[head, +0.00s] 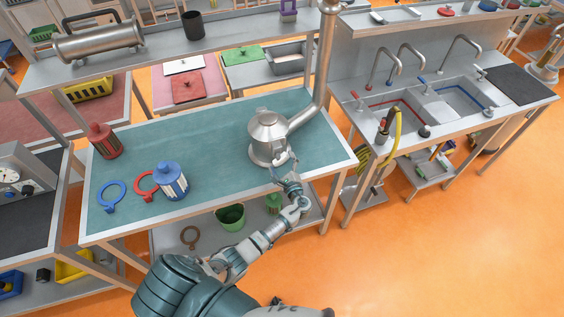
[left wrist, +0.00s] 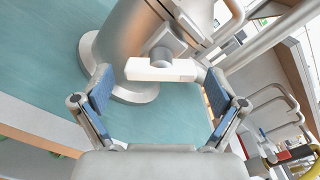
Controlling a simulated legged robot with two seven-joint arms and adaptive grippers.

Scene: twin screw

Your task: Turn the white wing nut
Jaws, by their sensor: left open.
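The white wing nut (left wrist: 160,70) shows in the left wrist view as a pale bar on a round metal boss, on the side of the metal housing (left wrist: 135,45). The bar lies roughly crosswise in the picture. My left gripper (left wrist: 158,88) is open, with one blue-padded finger on each side of the nut, apart from it. In the head view my left gripper (head: 290,165) is at the front right side of the metal housing (head: 267,135) on the teal table. The nut is too small or hidden to make out there. My right gripper is not in view.
A blue canister (head: 172,182), a red canister (head: 103,140), a blue ring (head: 111,195) and a red ring (head: 147,184) stand or lie on the table's left part. A metal pipe (head: 318,90) rises from the housing. The table's middle (head: 215,145) is clear.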

